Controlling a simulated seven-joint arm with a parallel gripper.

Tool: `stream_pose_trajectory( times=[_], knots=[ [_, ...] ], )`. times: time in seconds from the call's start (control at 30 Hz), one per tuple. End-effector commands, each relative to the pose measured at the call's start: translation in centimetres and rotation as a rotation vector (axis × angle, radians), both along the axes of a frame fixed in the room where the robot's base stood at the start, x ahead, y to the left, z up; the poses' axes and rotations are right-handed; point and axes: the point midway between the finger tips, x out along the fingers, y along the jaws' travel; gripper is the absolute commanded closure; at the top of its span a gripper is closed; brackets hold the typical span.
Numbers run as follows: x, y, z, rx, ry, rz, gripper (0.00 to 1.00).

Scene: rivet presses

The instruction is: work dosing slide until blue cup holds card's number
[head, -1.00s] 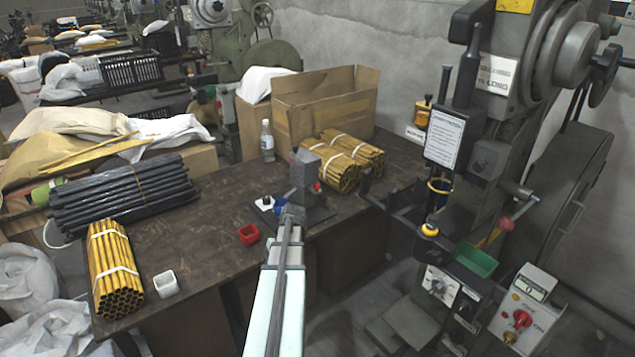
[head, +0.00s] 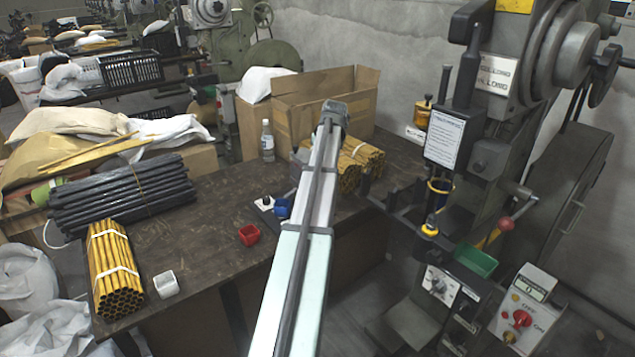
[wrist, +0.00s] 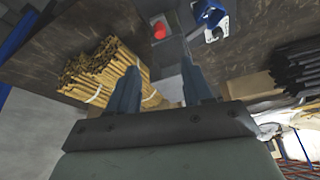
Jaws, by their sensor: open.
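The blue cup (head: 282,208) stands on the dark bench beside a white tile with a black knob (head: 265,202). A blue shape, likely this cup, shows at the top of the wrist view (wrist: 211,16). The grey dosing block is mostly hidden behind my arm in the head view. In the wrist view, a grey block (wrist: 172,52) with a red part (wrist: 159,29) lies beyond the fingertips. My gripper (wrist: 163,80) is open, with nothing seen between its fingers. The head view does not show its fingers. I cannot read a card number.
Yellow bundles (head: 362,160) lie behind my arm, near a cardboard box (head: 350,92) and bottle (head: 267,140). The press (head: 470,150) is right. The bench middle (head: 205,225) is clear.

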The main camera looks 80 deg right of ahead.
Motion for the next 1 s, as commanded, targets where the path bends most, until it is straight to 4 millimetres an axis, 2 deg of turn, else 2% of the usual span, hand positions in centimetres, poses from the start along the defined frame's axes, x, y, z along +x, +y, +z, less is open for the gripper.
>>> stream_pose_trajectory(
  times=[0.17,0.7,1.0],
  knots=[
    [0.4,-0.6,-1.7,0.001,0.0,0.0,0.5],
    [2.1,-3.6,-10.1,0.002,0.001,0.001,0.5],
    [2.6,-4.4,-12.4,0.0,0.0,0.001,0.5]
  ],
)
